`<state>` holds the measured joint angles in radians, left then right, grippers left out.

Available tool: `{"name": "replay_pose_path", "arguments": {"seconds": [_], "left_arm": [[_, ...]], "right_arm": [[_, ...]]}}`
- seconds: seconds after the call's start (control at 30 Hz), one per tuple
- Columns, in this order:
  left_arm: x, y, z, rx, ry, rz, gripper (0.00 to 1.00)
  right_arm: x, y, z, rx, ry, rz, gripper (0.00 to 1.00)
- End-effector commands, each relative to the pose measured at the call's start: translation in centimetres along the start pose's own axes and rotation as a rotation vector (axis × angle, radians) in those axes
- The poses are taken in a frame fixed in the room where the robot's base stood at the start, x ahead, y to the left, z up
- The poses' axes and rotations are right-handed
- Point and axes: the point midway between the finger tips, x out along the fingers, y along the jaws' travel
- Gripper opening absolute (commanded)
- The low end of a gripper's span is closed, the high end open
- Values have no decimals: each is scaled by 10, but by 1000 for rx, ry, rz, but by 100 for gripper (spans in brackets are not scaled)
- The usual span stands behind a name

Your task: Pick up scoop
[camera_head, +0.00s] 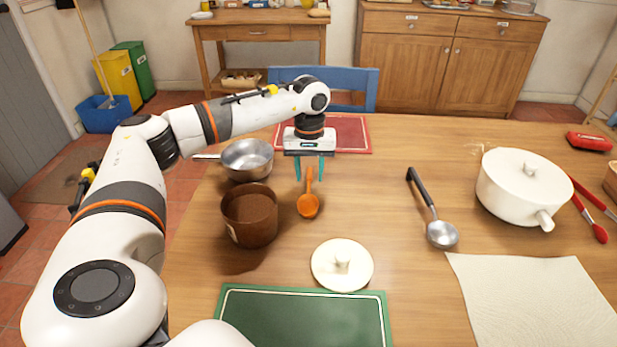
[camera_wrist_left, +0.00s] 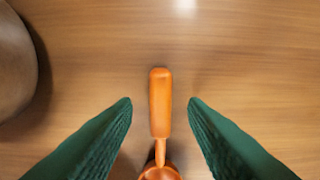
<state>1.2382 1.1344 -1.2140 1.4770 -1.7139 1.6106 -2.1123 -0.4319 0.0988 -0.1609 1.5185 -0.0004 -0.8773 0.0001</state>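An orange scoop (camera_head: 308,204) lies on the wooden table, its handle pointing away from me and its bowl toward me. My left gripper (camera_head: 309,180) is over the handle with its green fingers pointing down. In the left wrist view the scoop's handle (camera_wrist_left: 160,105) lies between the two open fingers (camera_wrist_left: 160,103), with a gap on each side. The scoop's bowl is cut off at the bottom edge of that view. A metal ladle (camera_head: 441,232) with a black handle lies further right. My right gripper is not in view.
A brown pot (camera_head: 249,217) stands just left of the scoop, with a steel saucepan (camera_head: 247,158) behind it. A white lid (camera_head: 342,264) and a green board (camera_head: 300,317) lie in front. A white pot (camera_head: 522,187) is at right. The table between scoop and ladle is clear.

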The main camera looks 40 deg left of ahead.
Motion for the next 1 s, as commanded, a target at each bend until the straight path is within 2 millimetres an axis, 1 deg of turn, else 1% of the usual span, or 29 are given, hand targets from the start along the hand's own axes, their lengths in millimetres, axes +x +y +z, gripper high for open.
{"name": "replay_pose_path", "arguments": {"seconds": [0.03,0.27,0.3,0.63,0.73,0.83,0.87,0.9,1.0], "left_arm": [[0,0,0,0,0,0,39],[0,0,0,0,0,0,1],[0,0,0,0,0,0,0],[-1,0,0,0,0,0,0],[-6,0,0,0,-1,-1,0],[-19,-1,0,0,-2,-3,0],[-25,-1,1,0,-2,-4,0],[-33,-1,1,0,-3,-4,0],[-55,-1,0,0,-3,-4,0]], "right_arm": [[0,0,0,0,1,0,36],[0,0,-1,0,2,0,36],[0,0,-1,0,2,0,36],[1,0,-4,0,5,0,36],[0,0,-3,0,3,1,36],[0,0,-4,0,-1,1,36],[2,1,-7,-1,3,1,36],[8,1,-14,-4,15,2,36],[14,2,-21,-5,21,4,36]]}}
